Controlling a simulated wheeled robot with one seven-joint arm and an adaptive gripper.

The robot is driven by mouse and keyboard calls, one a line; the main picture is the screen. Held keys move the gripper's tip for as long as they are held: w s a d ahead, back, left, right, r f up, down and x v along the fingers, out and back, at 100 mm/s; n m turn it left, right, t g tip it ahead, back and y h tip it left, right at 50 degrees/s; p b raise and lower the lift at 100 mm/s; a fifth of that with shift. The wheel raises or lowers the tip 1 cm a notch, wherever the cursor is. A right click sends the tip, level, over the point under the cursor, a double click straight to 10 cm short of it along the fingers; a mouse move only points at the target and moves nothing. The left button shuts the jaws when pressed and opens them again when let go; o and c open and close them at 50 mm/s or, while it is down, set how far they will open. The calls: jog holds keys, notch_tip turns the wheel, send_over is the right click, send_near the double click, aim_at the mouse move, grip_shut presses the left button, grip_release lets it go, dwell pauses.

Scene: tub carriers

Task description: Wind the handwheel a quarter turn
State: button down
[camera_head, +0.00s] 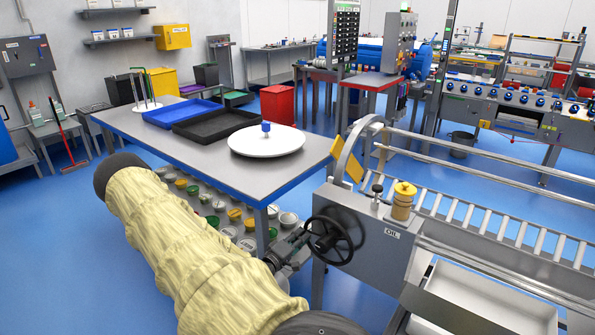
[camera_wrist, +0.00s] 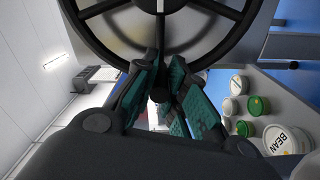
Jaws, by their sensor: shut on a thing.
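The handwheel (camera_head: 350,238) is a dark spoked wheel on the left end of the grey machine housing. In the wrist view, the handwheel (camera_wrist: 226,48) fills the top, with its rim, spokes and hub showing. My gripper (camera_head: 303,240) reaches the left side of the wheel. In the wrist view, the teal-padded fingers of my gripper (camera_wrist: 166,62) stand on either side of the lower rim, shut on it. The exact contact between pads and rim is partly hidden by the fingers.
The grey housing (camera_head: 362,225) carries a yellow-capped oil cup (camera_head: 402,200) and a small knob. A roller conveyor (camera_head: 500,240) runs right. A table (camera_head: 190,150) with trays and a white disc stands behind my arm. Several lidded tubs (camera_wrist: 258,105) sit below it.

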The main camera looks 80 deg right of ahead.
jog(key=shift+w+a+f, duration=0.1)
jog(key=shift+w+f, duration=0.15)
jog(key=shift+f, duration=0.1)
jog(key=c, duration=1.5)
grip_release()
jog(key=shift+o, duration=0.4)
jog(key=shift+d+f, duration=0.15)
jog(key=shift+d, duration=0.05)
jog(key=shift+r, duration=0.2)
jog(key=shift+s+a+r, duration=0.1)
jog(key=shift+a+r, duration=0.15)
jog(key=shift+a, duration=0.05)
jog(key=v, duration=1.1)
jog(key=shift+w+a+f, duration=0.2)
jog(key=shift+a, duration=0.1)
jog(key=shift+w, duration=0.1)
